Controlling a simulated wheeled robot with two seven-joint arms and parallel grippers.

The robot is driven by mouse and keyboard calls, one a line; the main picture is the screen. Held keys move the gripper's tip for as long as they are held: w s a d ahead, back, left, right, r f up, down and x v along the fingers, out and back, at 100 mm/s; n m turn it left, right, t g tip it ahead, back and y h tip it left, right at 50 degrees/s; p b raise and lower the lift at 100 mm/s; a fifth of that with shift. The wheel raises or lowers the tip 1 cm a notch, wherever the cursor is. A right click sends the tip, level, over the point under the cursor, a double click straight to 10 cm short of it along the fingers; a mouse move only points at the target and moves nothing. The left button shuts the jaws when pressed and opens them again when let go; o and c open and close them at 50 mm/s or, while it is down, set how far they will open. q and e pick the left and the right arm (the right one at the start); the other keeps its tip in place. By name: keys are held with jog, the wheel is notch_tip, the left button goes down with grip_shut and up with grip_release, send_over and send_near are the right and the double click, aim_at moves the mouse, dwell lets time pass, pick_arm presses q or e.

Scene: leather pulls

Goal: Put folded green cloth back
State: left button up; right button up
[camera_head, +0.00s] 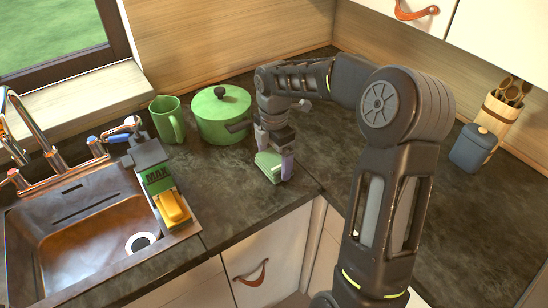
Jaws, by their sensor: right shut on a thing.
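The folded green cloth (268,162) is a small pale green bundle in the head view, at the front of the dark counter near its inner corner. My right gripper (274,171) points down and is shut on the cloth, with a finger showing on its right side. The cloth is at or just above the counter top; I cannot tell if it touches. My left gripper is not in view.
A green lidded pot (221,117) and a green mug (168,120) stand behind and left of the gripper. A sink (85,240) with a yellow-and-green item (172,205) on its edge is at left. A blue jar (473,149) and utensil holder (498,115) stand at right.

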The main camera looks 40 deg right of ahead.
aim_at(274, 161)
jog(key=shift+f, duration=0.1)
jog(key=o, duration=1.1)
jog(key=shift+c, duration=0.2)
notch_tip(274, 161, up, 12)
dwell(0.5)
